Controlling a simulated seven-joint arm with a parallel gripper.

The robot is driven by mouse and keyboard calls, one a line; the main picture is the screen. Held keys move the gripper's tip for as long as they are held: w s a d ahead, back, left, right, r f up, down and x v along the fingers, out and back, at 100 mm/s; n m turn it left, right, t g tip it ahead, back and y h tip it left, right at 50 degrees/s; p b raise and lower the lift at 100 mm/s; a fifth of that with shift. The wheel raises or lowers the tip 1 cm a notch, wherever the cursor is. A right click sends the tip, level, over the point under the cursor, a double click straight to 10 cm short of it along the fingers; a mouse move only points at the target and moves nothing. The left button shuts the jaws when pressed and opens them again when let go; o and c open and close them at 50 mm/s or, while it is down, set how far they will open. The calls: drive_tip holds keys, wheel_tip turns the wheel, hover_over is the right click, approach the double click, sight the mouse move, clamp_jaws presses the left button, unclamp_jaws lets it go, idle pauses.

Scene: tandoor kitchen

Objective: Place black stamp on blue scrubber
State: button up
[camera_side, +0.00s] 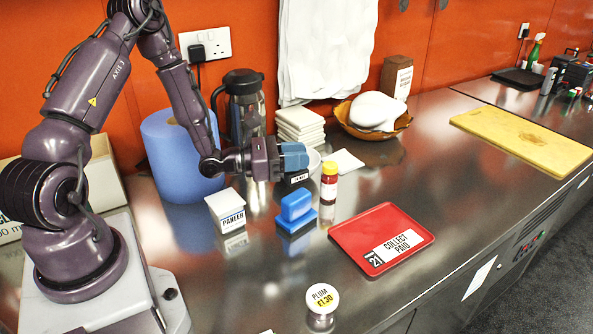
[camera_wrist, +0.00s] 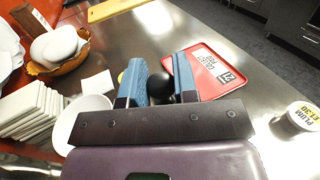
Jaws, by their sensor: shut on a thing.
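My gripper (camera_side: 296,160), with blue fingers, is shut on the black stamp (camera_side: 298,179) and holds it above the counter. The stamp's dark base with a white label shows below the fingers in the side view. Its black rounded handle (camera_wrist: 182,74) shows between the fingers (camera_wrist: 166,82) in the wrist view. The blue scrubber (camera_side: 295,208), a block with a raised handle, stands on the steel counter below and in front of my gripper in the side view. The scrubber is not visible in the wrist view.
A red-and-yellow bottle (camera_side: 328,183) stands close to the right of the scrubber, and a white PANEER box (camera_side: 227,212) to its left. A red tray (camera_side: 350,236), a PLUM jar (camera_side: 322,300) and a white bowl (camera_wrist: 88,112) are near. A blue roll (camera_side: 172,160) stands behind.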

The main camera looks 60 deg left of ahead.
drive_tip(key=shift+f, duration=1.55)
drive_tip(key=shift+f, duration=0.1)
drive_tip(key=o, duration=0.9)
drive_tip(key=shift+o, duration=0.2)
